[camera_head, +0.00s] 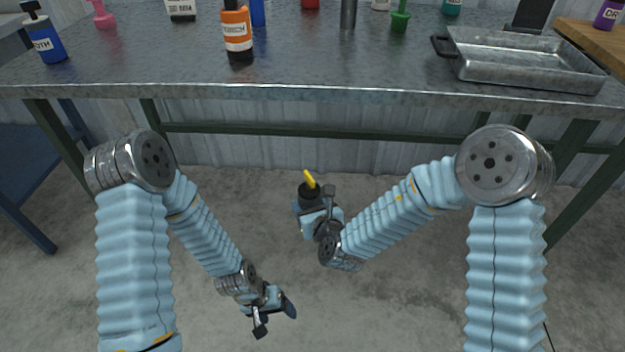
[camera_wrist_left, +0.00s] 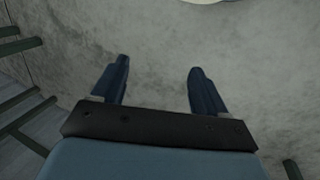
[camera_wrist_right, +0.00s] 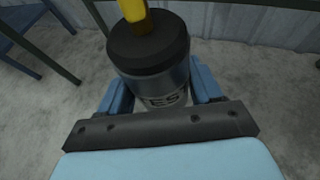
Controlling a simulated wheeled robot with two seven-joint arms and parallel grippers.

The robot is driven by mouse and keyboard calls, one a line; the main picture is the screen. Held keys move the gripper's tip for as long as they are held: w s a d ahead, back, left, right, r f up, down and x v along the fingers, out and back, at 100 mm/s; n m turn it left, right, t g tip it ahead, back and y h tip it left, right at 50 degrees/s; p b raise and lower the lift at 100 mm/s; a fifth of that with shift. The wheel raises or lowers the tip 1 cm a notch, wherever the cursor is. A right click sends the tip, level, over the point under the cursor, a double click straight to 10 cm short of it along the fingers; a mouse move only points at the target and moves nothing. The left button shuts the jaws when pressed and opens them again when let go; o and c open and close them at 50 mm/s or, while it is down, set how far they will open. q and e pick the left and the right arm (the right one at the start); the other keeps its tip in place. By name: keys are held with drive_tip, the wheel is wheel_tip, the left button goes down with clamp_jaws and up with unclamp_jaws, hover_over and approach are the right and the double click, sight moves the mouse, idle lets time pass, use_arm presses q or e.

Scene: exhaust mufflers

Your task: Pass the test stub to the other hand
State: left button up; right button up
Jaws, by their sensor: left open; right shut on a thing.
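The test stub is a short cylinder with a black cap, a yellow tip and a pale label with dark letters. In the right wrist view the test stub (camera_wrist_right: 152,62) stands between the fingers of my right gripper (camera_wrist_right: 155,92), which is shut on it. In the head view the test stub (camera_head: 309,189) shows its yellow tip upward, held by my right gripper (camera_head: 312,210) in front of the table. My left gripper (camera_head: 276,312) is lower and to the left, apart from the stub. In the left wrist view my left gripper (camera_wrist_left: 158,80) is open and empty over the floor.
A metal table (camera_head: 300,75) spans the back, above both grippers. On it stand an orange bottle (camera_head: 237,35), a blue bottle (camera_head: 44,38), a green funnel-like item (camera_head: 399,20) and a metal tray (camera_head: 525,60). The floor space between my arms is clear.

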use_arm(q)
drive_tip(key=w+a+r+g, duration=0.1)
drive_tip(key=w+a+r, duration=0.1)
drive_tip(key=w+r, duration=0.8)
drive_tip(key=w+r+m+g+h, duration=0.1)
drive_tip(key=w+r, duration=0.1)
drive_tip(key=r, duration=0.6)
drive_tip(key=w+r+h, duration=0.1)
drive_tip(key=w+r, duration=0.1)
drive_tip(key=r, duration=0.5)
drive_tip(key=w+d+r+m+t+h, duration=0.1)
drive_tip(key=d+r+m+t+h, duration=0.2)
drive_tip(key=d+r, duration=1.15)
drive_tip(key=m+y, duration=0.4)
drive_tip(key=y, duration=0.4)
hover_over(311, 188)
wheel_tip(311, 188, down, 5)
drive_tip(key=shift+a+f, duration=0.15)
drive_tip(key=shift+f, duration=0.05)
drive_tip(key=shift+s+a+f, duration=0.1)
drive_tip(key=shift+a+f, duration=0.05)
drive_tip(key=shift+f, duration=0.2)
drive_tip(key=f, duration=0.6)
drive_tip(key=shift+w+d+f, duration=0.2)
drive_tip(key=shift+w+f, duration=0.1)
drive_tip(key=shift+w, duration=0.05)
